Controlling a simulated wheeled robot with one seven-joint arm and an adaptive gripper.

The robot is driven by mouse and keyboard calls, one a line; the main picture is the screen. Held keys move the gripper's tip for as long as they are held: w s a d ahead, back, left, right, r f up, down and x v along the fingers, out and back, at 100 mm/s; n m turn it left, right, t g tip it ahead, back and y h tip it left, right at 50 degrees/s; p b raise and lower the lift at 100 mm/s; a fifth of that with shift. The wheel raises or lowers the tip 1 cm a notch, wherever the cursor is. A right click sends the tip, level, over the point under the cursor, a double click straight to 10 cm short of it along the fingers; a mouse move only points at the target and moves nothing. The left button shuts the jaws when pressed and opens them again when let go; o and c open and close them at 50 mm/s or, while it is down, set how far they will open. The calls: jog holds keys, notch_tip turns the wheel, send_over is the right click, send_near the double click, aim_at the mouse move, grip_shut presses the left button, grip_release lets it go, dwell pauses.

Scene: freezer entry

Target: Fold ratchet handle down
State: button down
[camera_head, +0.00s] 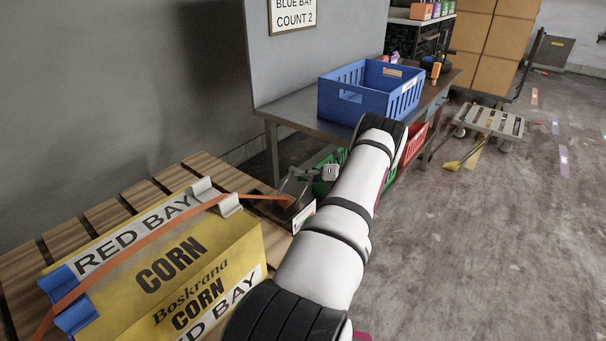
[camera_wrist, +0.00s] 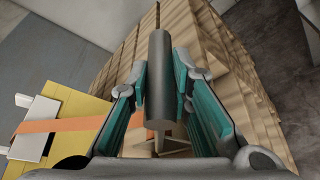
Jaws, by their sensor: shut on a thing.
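The ratchet handle, a dark grey round bar (camera_wrist: 160,80), stands between the teal-padded fingers of my gripper (camera_wrist: 160,68) in the wrist view. The fingers are shut on it. An orange strap (camera_head: 85,283) runs over a yellow corn carton (camera_head: 155,270) toward the ratchet at the pallet's far end. The strap also shows in the wrist view (camera_wrist: 65,126). In the head view my white arm reaches past the carton and hides part of the ratchet area. The ratchet body is mostly hidden under my gripper in the wrist view.
The carton rests on a wooden pallet (camera_head: 60,231) beside the grey wall. Beyond it, a metal table (camera_head: 290,108) carries a blue crate (camera_head: 345,100), with a red crate (camera_head: 412,145) below. A low cart (camera_head: 490,122) stands farther back.

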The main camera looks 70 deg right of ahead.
jog(key=shift+s+d+f+b, duration=0.15)
jog(key=shift+d+f+b, duration=0.2)
jog(key=shift+f, duration=0.1)
dwell(0.3)
jog(key=c, duration=1.4)
grip_release()
jog(key=shift+f, duration=0.1)
jog(key=shift+c, duration=0.2)
jog(key=v, duration=1.2)
